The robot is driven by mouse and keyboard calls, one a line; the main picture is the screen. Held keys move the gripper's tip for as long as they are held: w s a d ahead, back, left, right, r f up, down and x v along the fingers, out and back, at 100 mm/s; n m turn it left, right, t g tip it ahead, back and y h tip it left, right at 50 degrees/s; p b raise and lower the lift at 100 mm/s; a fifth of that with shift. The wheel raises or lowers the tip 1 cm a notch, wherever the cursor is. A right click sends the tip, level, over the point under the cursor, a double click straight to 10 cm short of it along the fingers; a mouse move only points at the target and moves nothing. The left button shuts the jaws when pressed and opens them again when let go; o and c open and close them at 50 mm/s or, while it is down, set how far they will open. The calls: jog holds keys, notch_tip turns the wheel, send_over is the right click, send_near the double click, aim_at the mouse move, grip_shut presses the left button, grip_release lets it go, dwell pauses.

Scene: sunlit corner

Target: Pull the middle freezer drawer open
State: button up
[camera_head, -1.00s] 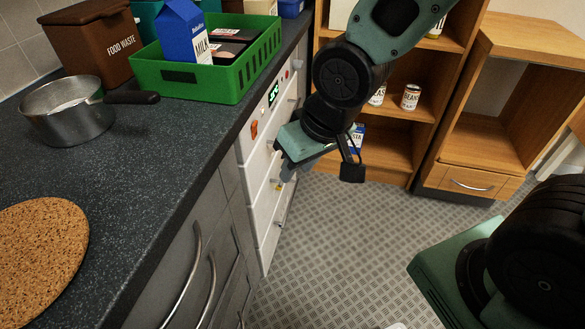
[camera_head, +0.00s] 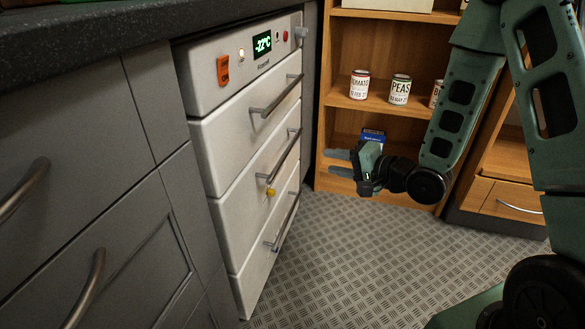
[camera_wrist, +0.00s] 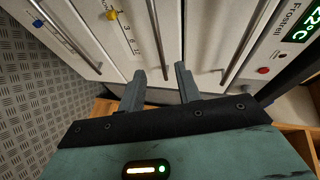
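The white freezer (camera_head: 238,138) stands left of centre in the head view, its drawer fronts looking flush. The middle drawer (camera_head: 245,198) has a grey bar handle (camera_head: 284,157) and a yellow knob (camera_head: 270,192) just below it. My gripper (camera_head: 334,162) is open and empty, its fingers pointing left toward the middle handle, with a gap between in the head view. In the wrist view my gripper (camera_wrist: 160,71) has its fingers apart, and the middle handle (camera_wrist: 158,35) shows between the tips. I cannot tell the exact distance there.
The top handle (camera_head: 275,97) and bottom handle (camera_head: 283,225) lie above and below the middle one. Grey cabinets (camera_head: 90,190) stand left. A wooden shelf (camera_head: 345,105) with cans stands behind my gripper. The patterned floor (camera_head: 340,260) before the freezer is clear.

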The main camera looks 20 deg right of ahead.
jog(key=d+f+m, duration=0.1)
jog(key=d+f, duration=0.1)
jog(key=t+b, duration=0.1)
jog(key=b, duration=0.6)
send_near(288, 149)
jog(key=x, duration=1)
jog(key=shift+w+f, duration=0.1)
jog(key=shift+f, duration=0.25)
grip_shut()
